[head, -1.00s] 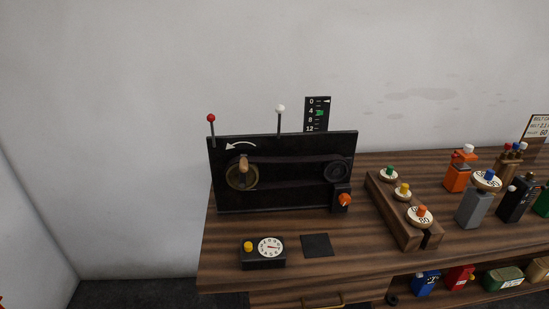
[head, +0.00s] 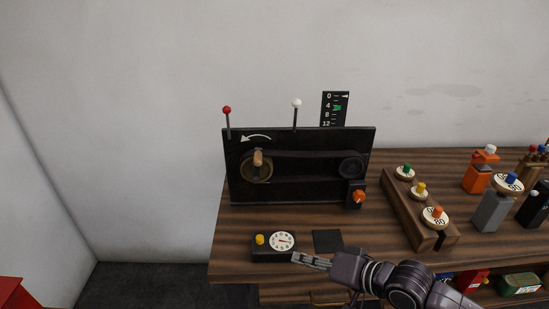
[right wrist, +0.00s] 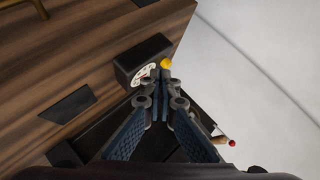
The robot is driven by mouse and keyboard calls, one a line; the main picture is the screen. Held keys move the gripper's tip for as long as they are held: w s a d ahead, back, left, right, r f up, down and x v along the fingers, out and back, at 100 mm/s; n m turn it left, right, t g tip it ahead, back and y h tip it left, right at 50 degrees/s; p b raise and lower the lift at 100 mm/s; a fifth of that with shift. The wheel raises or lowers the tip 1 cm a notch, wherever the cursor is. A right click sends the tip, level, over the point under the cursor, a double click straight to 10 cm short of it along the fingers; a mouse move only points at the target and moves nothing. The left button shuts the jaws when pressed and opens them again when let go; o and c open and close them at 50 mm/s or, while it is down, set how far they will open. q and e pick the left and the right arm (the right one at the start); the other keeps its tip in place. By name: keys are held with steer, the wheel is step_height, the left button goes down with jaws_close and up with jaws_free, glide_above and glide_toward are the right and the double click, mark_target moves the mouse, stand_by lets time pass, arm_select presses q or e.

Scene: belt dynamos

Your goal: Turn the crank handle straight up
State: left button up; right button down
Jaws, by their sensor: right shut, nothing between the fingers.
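The crank handle (head: 258,158) is a short tan wooden grip on a brass wheel (head: 256,176), at the left of an upright black panel (head: 310,192). The grip sits near the top of the wheel; its exact angle is hard to tell. My right gripper (head: 297,258) is shut and empty in the head view, low in front of the panel beside the timer box, apart from the crank. In the right wrist view its fingers (right wrist: 165,90) come together, with the panel partly hidden behind them. My left gripper is not in view.
A black timer box (head: 272,254) with a yellow button and a dark square pad (head: 327,241) lie before the panel. A red-knobbed lever (head: 227,112) and a white-knobbed one (head: 296,106) rise behind. A wooden block with numbered discs (head: 395,205) stands right.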

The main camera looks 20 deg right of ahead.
steer(key=w+d+r+m+t+y, duration=0.15)
steer(key=w+d+r+m, duration=0.3)
steer(key=r, duration=0.45)
steer(key=w+d+r+m+t+y, duration=0.1)
steer(key=w+d+r+m+t, duration=0.3)
steer(key=r, duration=0.6)
steer(key=w+a+f+n+p, duration=0.1)
steer(key=w+a+p, duration=0.4)
steer(key=w+a, duration=0.4)
steer(key=shift+w+a+f+g+p, duration=0.25)
steer(key=shift+w+a+g+p, duration=0.15)
steer(key=shift+w, duration=0.25)
steer(key=shift+n, duration=0.25)
